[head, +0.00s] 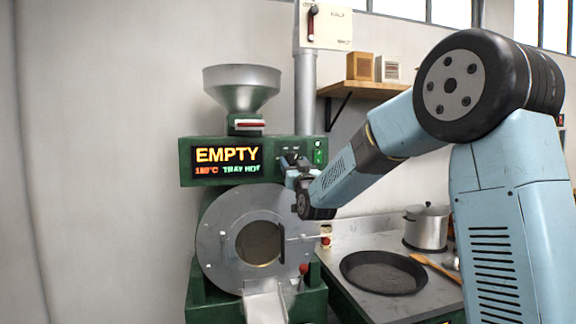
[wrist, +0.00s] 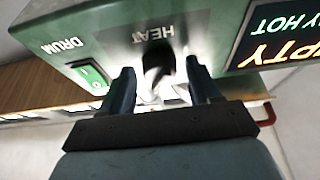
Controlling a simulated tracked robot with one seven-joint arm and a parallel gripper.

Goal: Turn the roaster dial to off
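The green roaster (head: 187,160) stands left of my arm, its lit display (head: 227,160) reading EMPTY, 180°C and TRAY HOT. In the wrist view, which is upside down, the dark dial (wrist: 158,66) sits under the label HEAT. My gripper (wrist: 163,80) is open, one finger on each side of the dial, with gaps showing between fingers and dial. In the head view my gripper (head: 294,168) is at the right end of the control panel and hides most of the dial. The dial's exact setting cannot be read.
A green DRUM switch (wrist: 90,74) is beside the dial. A metal hopper (head: 241,84) tops the roaster; the round drum door (head: 218,240) is below the panel. A black pan (head: 383,272) and steel pot (head: 427,230) sit on the counter at right. A wooden shelf (head: 365,89) is above.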

